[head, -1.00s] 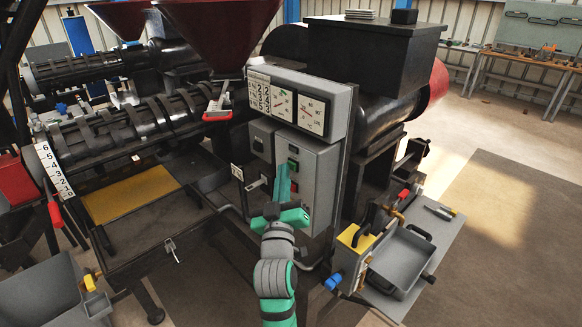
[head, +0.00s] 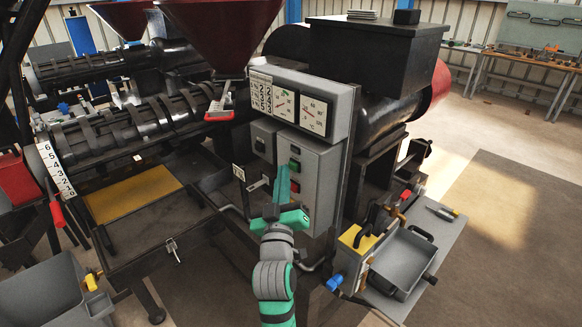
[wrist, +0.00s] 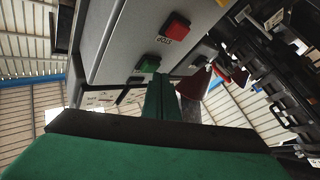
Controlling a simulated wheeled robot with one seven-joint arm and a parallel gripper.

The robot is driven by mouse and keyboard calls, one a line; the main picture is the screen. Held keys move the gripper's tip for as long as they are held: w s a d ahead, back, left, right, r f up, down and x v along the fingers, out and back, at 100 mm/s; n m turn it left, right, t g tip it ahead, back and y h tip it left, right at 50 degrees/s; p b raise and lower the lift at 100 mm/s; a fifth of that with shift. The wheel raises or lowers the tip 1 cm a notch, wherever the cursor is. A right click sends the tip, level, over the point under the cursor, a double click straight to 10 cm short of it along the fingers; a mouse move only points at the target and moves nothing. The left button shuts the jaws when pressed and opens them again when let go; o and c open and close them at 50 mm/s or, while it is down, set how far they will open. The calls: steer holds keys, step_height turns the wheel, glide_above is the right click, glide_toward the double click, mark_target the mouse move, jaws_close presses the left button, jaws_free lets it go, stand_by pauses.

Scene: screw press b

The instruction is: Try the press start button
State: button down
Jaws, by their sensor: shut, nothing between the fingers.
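The grey control box (head: 318,170) is on the front of the press. In the wrist view its green button (wrist: 148,64), likely the start button, sits beside a red button (wrist: 175,27) labelled STOP. The green button also shows in the head view (head: 295,164). My gripper (head: 283,170) is shut and empty in front of the box, its green fingers pointing up at it. In the wrist view the fingertips (wrist: 161,78) appear just right of and below the green button. I cannot tell whether they touch it.
A grey tray (head: 404,262) stands on a side table at right. A yellow-bottomed trough (head: 135,192) lies at left under the black press barrel (head: 120,130). Open floor (head: 510,240) lies at far right.

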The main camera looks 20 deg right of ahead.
steer(key=a, duration=0.1)
steer(key=s+a, duration=0.1)
steer(key=a, duration=0.1)
steer(key=s+a, duration=0.1)
steer(key=a, duration=0.1)
steer(key=shift+s+a, duration=0.1)
steer(key=shift+a, duration=0.1)
stand_by(0.6)
stand_by(0.5)
